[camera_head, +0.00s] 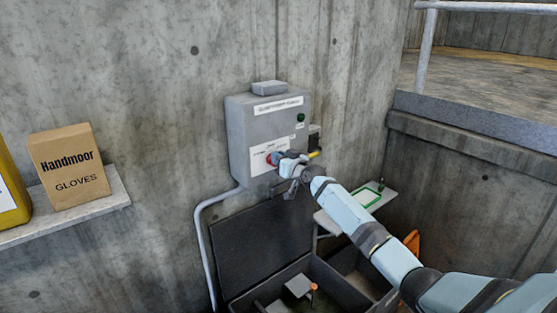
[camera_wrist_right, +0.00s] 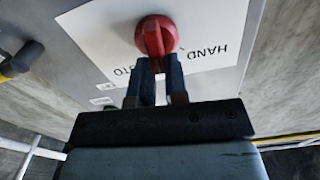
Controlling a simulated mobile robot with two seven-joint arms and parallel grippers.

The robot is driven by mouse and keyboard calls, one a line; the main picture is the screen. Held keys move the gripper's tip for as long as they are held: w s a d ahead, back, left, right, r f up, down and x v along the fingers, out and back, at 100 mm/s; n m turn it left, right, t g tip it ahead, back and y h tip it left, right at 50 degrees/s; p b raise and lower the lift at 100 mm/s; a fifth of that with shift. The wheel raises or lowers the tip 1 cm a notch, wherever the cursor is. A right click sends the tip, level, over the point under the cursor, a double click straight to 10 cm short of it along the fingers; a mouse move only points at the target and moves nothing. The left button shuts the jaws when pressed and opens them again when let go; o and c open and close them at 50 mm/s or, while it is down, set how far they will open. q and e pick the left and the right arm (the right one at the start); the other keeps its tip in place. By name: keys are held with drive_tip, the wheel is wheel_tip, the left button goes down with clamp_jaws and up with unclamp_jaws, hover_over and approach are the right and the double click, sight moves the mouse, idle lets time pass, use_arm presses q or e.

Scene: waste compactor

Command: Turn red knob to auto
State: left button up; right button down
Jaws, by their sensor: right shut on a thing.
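The red knob (camera_wrist_right: 156,36) sits on a white label plate on the front of the grey control box (camera_head: 237,140). My left gripper is not in view.
A green button (camera_head: 301,118) is higher on the box. A shelf with a gloves box (camera_head: 70,167) is at left. An open dark bin (camera_head: 265,245) stands below, and a small shelf with a green-framed item (camera_head: 367,197) is right of it.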

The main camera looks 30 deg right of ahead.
drive_tip(key=shift+d+f+m+b, duration=0.1)
drive_tip(key=shift+d+m+b, duration=0.15)
drive_tip(key=shift+m, duration=1)
drive_tip(key=shift+d+f+m+b, duration=0.15)
drive_tip(key=shift+m+b, duration=0.15)
drive_tip(key=shift+m, duration=1)
drive_tip(key=shift+d+m+b, duration=0.2)
drive_tip(key=shift+m+b, duration=0.05)
drive_tip(key=shift+m, duration=1)
drive_tip(key=c, duration=1.1)
unclamp_jaws()
drive_tip(key=shift+c, duration=0.2)
drive_tip(key=s+d+b, duration=0.1)
drive_tip(key=s, duration=1.2)
drive_tip(key=shift+s, duration=0.35)
